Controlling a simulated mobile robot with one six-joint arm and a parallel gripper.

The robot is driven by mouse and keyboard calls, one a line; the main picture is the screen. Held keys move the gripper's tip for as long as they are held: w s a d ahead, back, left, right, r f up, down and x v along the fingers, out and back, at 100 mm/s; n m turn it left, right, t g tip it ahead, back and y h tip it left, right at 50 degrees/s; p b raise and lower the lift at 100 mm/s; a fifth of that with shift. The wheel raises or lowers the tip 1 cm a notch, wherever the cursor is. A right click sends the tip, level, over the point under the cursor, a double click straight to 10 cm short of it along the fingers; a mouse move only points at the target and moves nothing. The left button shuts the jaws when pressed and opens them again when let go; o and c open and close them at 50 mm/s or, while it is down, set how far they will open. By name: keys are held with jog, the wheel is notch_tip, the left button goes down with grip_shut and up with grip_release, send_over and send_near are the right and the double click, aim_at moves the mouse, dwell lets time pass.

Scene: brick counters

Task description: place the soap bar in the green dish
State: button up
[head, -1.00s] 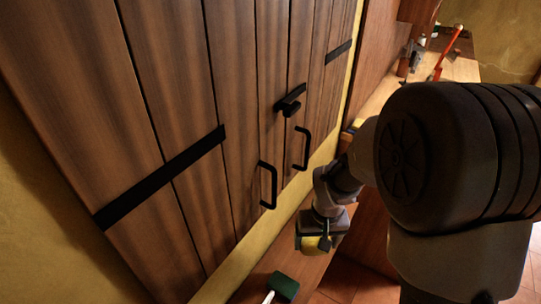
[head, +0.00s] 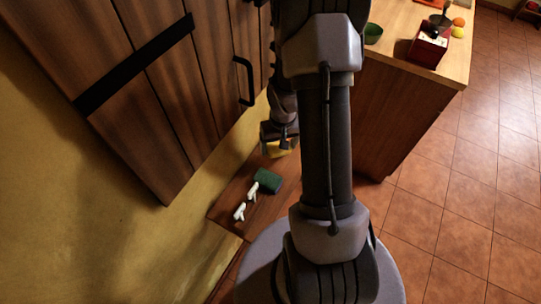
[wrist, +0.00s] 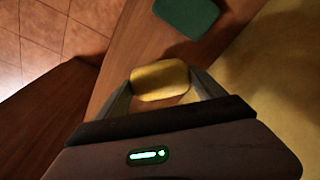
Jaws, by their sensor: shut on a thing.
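My gripper (head: 279,140) is shut on a yellow soap bar (head: 277,151). In the wrist view the soap bar (wrist: 160,80) sits between the two fingers, above the low wooden counter (wrist: 140,48). A round green dish (head: 373,33) stands on the wooden counter at the upper right of the head view, well apart from my gripper. In the head view my arm partly hides the gripper.
A dark green flat block (head: 267,181) lies on the low counter near my gripper, with small white objects (head: 240,211) beside it. A red box (head: 428,46) and orange and yellow round items (head: 459,27) are near the dish. A cabinet door (head: 150,90) borders the left.

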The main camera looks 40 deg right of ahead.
aim_at(278, 160)
notch_tip(278, 160, down, 5)
jog(key=shift+f+b, duration=0.15)
jog(key=shift+b, duration=0.85)
jog(key=o, duration=1.6)
jog(key=shift+c, duration=0.2)
